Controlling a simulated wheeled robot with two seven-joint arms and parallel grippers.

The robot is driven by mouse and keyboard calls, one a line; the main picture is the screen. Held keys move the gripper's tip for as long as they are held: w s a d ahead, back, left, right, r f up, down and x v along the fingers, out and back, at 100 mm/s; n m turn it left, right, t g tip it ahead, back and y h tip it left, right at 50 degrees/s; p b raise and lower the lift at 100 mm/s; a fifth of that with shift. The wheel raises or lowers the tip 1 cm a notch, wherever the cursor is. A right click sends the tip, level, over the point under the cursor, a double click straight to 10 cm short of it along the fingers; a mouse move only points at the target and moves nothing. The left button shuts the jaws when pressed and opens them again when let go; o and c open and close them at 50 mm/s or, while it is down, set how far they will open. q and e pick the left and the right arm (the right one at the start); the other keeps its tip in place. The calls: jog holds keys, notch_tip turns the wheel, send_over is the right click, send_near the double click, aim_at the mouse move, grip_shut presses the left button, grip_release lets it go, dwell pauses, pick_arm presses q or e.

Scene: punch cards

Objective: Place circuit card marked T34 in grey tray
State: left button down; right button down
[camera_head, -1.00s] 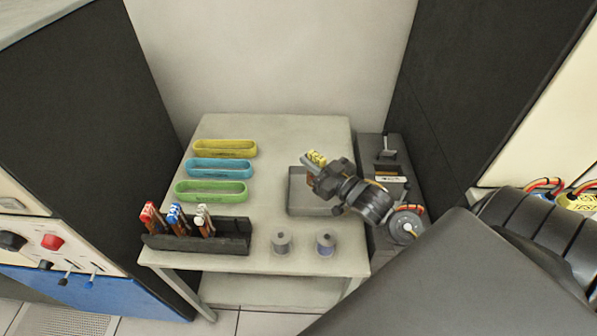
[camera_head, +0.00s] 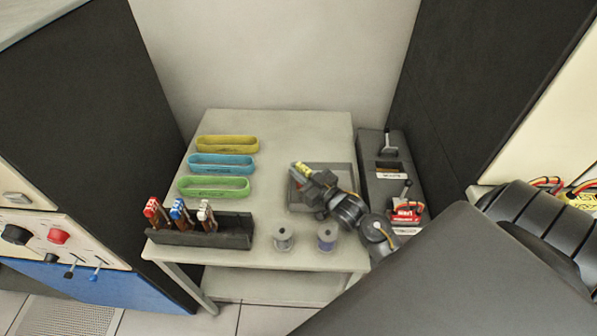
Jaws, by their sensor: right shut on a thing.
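The grey tray (camera_head: 347,170) sits at the right side of the table. My right gripper (camera_head: 308,178) is over the tray's left part, shut on a small card with a yellow end (camera_head: 301,168). The card's marking is too small to read. The gripper and wrist hide much of the tray, and I cannot tell whether the card touches its floor. My left gripper does not show.
A dark rack (camera_head: 200,232) holds red, blue and white cards at the front left. Yellow (camera_head: 227,144), blue (camera_head: 221,163) and green (camera_head: 214,187) trays lie behind it. Two spools (camera_head: 283,238) stand at the front. A dark box with levers (camera_head: 386,190) is right of the table.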

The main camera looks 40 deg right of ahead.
jog(key=c, duration=2)
grip_release()
jog(key=shift+f, duration=0.1)
jog(key=o, duration=0.4)
jog(key=shift+o, duration=0.2)
jog(key=shift+s, duration=0.1)
jog(key=s+d+b, duration=0.2)
jog(key=s, duration=0.9)
jog(key=shift+s, duration=0.35)
